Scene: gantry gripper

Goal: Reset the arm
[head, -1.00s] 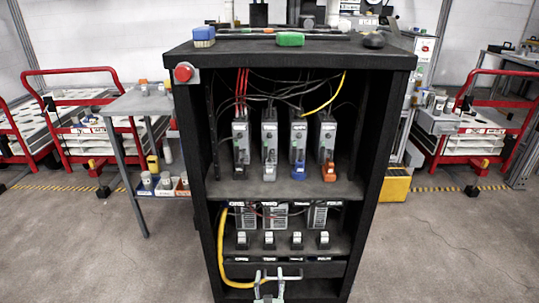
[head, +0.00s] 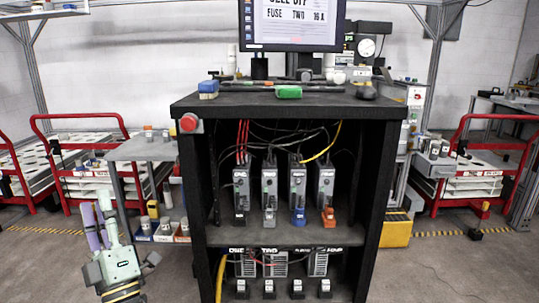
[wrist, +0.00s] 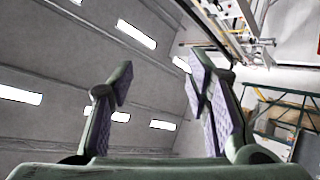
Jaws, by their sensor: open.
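My gripper (head: 97,212) stands at the lower left of the head view, fingers pointing up, left of the black cabinet (head: 386,190) and in front of the grey side table. It is open. In the wrist view my gripper (wrist: 162,75) shows two spread fingers with purple pads and nothing between them. Behind them are the ceiling and its lights. The rest of my arm is mostly out of view.
The cabinet holds several grey modules (head: 269,190) with cables, and a red button (head: 189,122) on its corner. A monitor (head: 291,25) reads "FUSE TWO 16 A". The grey side table (head: 140,150) and red carts (head: 480,150) stand around it. Floor in front is clear.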

